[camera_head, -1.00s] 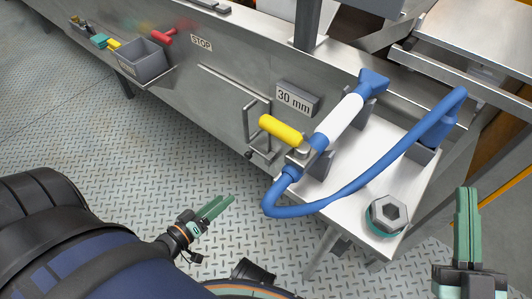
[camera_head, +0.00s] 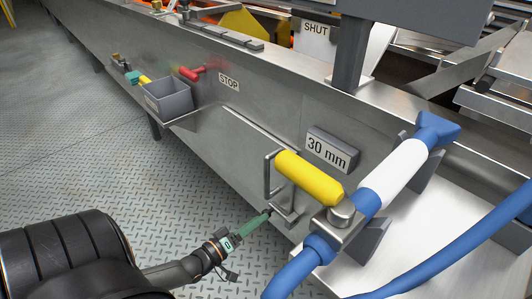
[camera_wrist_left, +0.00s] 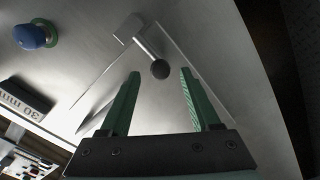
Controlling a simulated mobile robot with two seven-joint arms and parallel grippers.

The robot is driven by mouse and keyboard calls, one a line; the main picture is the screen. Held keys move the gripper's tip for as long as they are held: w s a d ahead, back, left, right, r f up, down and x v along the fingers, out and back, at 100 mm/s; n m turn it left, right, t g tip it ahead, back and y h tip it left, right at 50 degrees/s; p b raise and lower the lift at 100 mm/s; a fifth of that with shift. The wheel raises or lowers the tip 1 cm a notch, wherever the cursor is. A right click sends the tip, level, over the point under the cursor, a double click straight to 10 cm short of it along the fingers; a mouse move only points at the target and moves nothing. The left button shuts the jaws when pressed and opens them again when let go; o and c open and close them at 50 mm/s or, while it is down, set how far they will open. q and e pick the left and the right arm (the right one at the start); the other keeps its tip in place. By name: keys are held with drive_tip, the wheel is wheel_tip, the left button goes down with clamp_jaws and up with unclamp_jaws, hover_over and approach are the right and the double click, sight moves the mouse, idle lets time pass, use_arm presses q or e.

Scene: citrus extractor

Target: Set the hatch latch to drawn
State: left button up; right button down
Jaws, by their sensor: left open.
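The hatch latch shows in the left wrist view as a dark round knob (camera_wrist_left: 160,69) on a short metal rod from a grey block. In the head view the latch (camera_head: 285,212) is small, below the grey bracket handle on the steel side wall. My left gripper (camera_head: 266,214) reaches it from the lower left, its green fingers close to the latch. In the left wrist view the fingers (camera_wrist_left: 160,74) are apart, with the knob between or just beyond their tips. Contact cannot be told. My right gripper is out of view.
A yellow handle (camera_head: 310,178) on a blue and white pipe (camera_head: 392,186) stands just right of the latch. A 30 mm sign (camera_head: 328,151) is above. A grey bin (camera_head: 168,100) hangs farther left. The floor (camera_head: 90,165) on the left is clear.

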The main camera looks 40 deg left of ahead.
use_arm(q)
drive_tip(key=shift+w+d+b, duration=0.15)
drive_tip(key=shift+w+b, duration=0.3)
drive_tip(key=shift+w, duration=1.55)
drive_tip(key=shift+c, duration=0.3)
clamp_jaws()
